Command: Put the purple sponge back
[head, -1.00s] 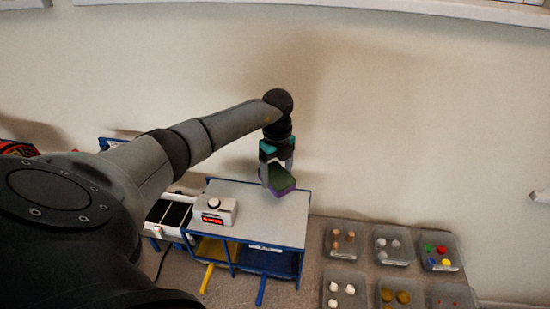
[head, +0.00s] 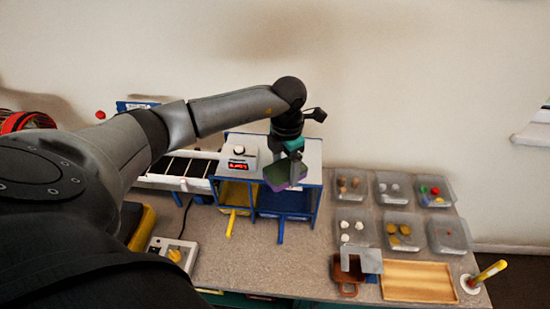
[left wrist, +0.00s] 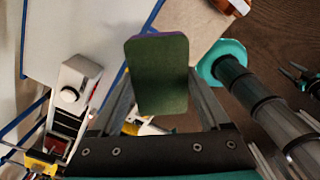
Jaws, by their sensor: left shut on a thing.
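The purple sponge (head: 287,175) has a dark green top face and a purple side. My left gripper (head: 288,168) is shut on it and holds it in front of, or over, the right part of the white-topped blue-framed stand (head: 313,155); the height gap is hard to tell. In the left wrist view the green face of the sponge (left wrist: 158,78) sits between the two fingers of my left gripper (left wrist: 160,95).
A white device with a red display (head: 240,158) stands on the stand, left of the sponge. A conveyor (head: 180,182) lies further left. Clear trays (head: 354,202) with small items, a wooden tray (head: 418,297) and a brown container (head: 348,288) are to the right. Bench surface in front is partly clear.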

